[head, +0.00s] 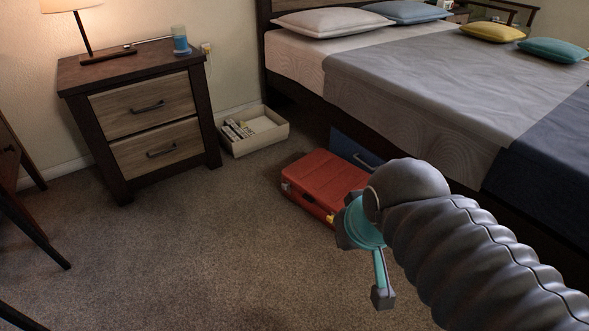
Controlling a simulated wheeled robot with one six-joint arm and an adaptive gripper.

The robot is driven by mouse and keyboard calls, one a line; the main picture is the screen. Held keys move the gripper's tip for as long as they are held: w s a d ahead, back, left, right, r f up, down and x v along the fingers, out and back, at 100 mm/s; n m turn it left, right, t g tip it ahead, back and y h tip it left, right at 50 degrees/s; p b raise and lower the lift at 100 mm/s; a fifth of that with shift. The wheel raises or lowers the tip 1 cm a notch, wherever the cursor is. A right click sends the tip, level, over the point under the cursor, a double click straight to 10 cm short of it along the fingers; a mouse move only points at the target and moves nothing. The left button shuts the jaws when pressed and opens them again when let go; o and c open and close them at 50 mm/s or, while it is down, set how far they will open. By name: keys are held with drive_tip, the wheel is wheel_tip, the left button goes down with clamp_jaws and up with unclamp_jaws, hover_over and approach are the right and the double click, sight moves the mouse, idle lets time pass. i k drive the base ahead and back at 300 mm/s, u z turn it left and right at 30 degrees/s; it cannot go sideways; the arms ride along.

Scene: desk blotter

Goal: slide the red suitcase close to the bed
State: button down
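The red suitcase (322,184) lies flat on the carpet beside the bed, in the middle of the head view. Its lower right part is hidden behind my gripper and arm. The bed (420,90) stands behind and to the right, with a blue case (352,150) between its side and the suitcase. My gripper (366,262) is in front of the suitcase's right end, with one finger pointing down. I cannot tell whether it touches the suitcase, or whether it is open or shut.
A nightstand (150,125) with a lamp (85,30) and a blue candle (180,40) stands at the left. A cream box (262,145) holding remotes sits between nightstand and bed. Dark furniture legs (35,225) are at the far left. The carpet (190,250) in front is clear.

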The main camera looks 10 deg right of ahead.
sight(314, 210)
drive_tip(key=u, duration=0.6)
drive_tip(key=i, duration=0.7)
drive_tip(key=u, duration=0.45)
drive_tip(key=i, duration=0.8)
drive_tip(key=z, duration=0.8)
drive_tip(key=i, duration=0.75)
drive_tip(key=z, duration=0.7)
